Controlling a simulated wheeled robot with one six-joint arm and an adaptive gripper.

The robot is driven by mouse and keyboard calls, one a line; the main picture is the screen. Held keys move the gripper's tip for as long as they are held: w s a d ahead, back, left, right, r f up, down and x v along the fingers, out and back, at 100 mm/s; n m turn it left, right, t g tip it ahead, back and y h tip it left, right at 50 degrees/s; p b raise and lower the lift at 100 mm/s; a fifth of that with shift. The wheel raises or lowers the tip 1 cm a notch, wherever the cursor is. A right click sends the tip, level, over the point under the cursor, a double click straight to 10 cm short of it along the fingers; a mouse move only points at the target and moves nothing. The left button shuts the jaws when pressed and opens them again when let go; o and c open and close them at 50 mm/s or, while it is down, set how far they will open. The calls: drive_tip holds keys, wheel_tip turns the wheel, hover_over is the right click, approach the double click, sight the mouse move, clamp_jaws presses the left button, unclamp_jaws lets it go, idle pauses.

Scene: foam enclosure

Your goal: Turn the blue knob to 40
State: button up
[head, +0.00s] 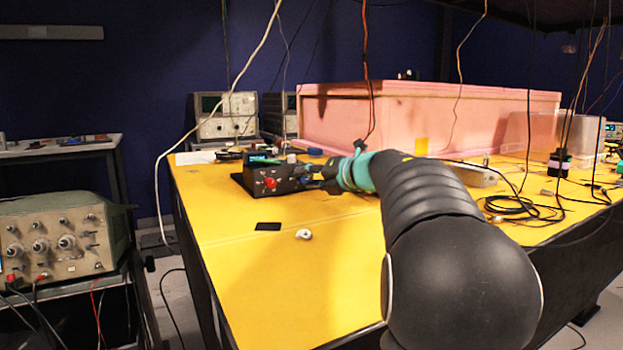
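A black control box (258,183) sits on the yellow table, left of the middle of the head view. A red knob (270,183) is on its near face. A small blue patch (306,180), which looks like the blue knob, shows at the box's right end, close to my gripper's fingers. My gripper (314,178) reaches in from the right at the end of my arm. The fingers are small and dark against the box, so I cannot tell how far apart they are or whether they touch the knob. No scale marks are readable.
The yellow table (262,290) has free room in front of the box, with a small black rectangle (268,226) and a white piece (304,234). A pink foam enclosure (470,115) stands behind. Cables (515,205) lie at the right; others hang from above.

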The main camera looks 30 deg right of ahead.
idle(0.3)
drive_tip(key=v, duration=1.2)
